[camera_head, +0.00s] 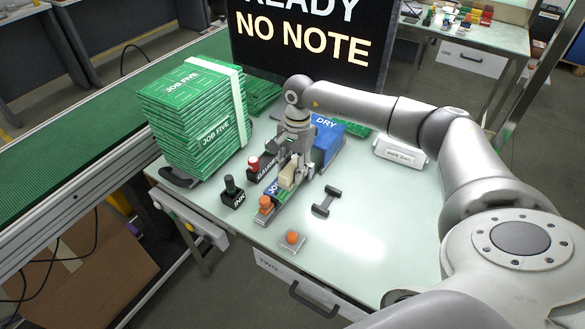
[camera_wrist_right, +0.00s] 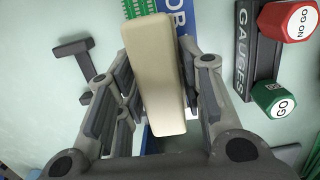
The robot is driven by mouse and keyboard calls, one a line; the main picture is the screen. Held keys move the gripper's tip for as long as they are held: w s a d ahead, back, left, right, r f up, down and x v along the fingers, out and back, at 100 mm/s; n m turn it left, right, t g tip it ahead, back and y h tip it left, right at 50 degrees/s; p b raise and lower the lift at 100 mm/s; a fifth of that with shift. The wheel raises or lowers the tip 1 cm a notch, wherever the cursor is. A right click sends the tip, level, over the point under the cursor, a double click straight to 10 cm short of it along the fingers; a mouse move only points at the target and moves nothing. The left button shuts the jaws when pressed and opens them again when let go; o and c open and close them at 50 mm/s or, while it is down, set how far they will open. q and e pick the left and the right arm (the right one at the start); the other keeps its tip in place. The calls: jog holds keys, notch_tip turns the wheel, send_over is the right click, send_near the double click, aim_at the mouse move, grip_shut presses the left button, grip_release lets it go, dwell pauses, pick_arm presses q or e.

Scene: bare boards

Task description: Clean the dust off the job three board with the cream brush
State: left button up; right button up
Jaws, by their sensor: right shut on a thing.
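My right gripper (camera_head: 291,170) is shut on the cream brush (camera_head: 286,179), over the middle of the workbench. The brush also shows in the right wrist view (camera_wrist_right: 156,75), between the two fingers (camera_wrist_right: 153,105). Below it is a narrow green board with a blue label (camera_head: 272,188); only the start of "JOB" reads, and its number is hidden. In the wrist view a green end of the board (camera_wrist_right: 133,9) shows beyond the brush. I cannot tell whether the brush touches the board, and no dust can be made out. My left gripper is not in view.
A blue "DRY" block (camera_head: 328,143) is behind. A tall JOB FIVE stack (camera_head: 190,115) stands left. The right bench top is mostly clear.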

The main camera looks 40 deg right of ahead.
aim_at(287, 171)
jog(key=shift+a, duration=0.1)
jog(key=shift+s+a, duration=0.4)
jog(key=shift+a, duration=0.4)
jog(key=shift+r, duration=0.1)
jog(key=shift+s+a, duration=0.15)
jog(key=shift+a, duration=0.35)
jog(key=shift+b, duration=0.4)
dwell(1.3)
jog(key=shift+d+f, duration=0.15)
jog(key=shift+f, duration=0.05)
jog(key=shift+w+d+b, duration=0.3)
jog(key=shift+d+b, duration=0.05)
jog(key=shift+d, duration=0.3)
jog(key=shift+w+d+b, duration=0.25)
jog(key=shift+d+b, duration=0.1)
jog(key=shift+d, duration=0.3)
